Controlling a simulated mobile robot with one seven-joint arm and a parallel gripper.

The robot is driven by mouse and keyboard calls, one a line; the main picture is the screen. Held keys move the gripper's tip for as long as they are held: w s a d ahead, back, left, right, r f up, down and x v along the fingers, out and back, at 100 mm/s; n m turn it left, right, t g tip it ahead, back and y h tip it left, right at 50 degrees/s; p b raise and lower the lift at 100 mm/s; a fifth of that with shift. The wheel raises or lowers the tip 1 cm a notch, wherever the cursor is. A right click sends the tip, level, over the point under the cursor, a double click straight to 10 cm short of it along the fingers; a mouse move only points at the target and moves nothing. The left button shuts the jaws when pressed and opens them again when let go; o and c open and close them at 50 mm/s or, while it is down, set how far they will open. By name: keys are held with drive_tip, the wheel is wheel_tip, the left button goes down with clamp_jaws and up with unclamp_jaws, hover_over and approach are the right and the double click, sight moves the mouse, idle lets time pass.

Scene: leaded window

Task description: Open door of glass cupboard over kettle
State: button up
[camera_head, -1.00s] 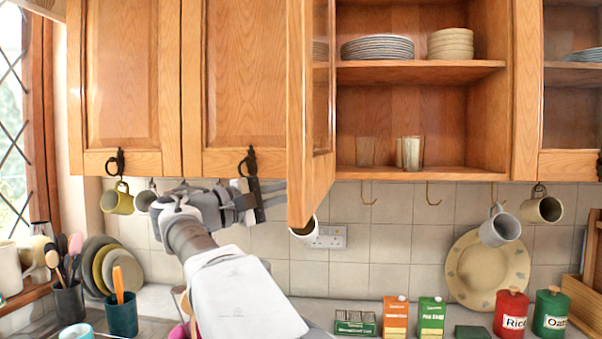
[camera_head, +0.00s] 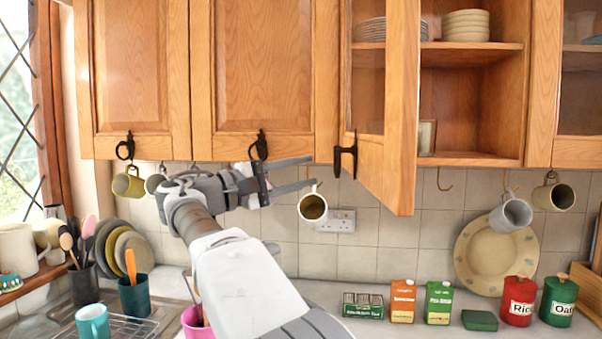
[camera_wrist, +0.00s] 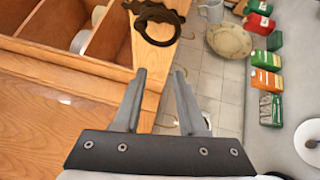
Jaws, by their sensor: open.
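The glass cupboard (camera_head: 470,50) stands partly open, with plates and a glass on its shelves. Its glazed wooden door (camera_head: 402,120) juts out toward me, its near edge to the right. A black handle (camera_head: 345,155) shows at the door's lower left in the head view. The wrist view shows a black ring handle (camera_wrist: 158,36) just beyond my fingertips. My gripper (camera_head: 310,173) is open and empty, below the closed cupboards and left of the glazed door. Its two fingers (camera_wrist: 159,72) are spread, with nothing between them. No kettle can be made out.
Closed wooden cupboards (camera_head: 135,75) are to the left. Mugs hang under the cupboards, one white mug (camera_head: 312,205) close to my fingertips. Cartons (camera_head: 403,300) and red (camera_head: 515,300) and green (camera_head: 558,300) canisters stand on the counter below. A plate (camera_head: 490,255) leans against the tiles.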

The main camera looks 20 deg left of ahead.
drive_tip(key=p+v, duration=0.2)
drive_tip(key=v, duration=1.5)
drive_tip(key=shift+s+p, duration=0.25)
drive_tip(key=shift+p, duration=0.15)
drive_tip(key=shift+a, duration=0.1)
drive_tip(key=shift+c, duration=0.3)
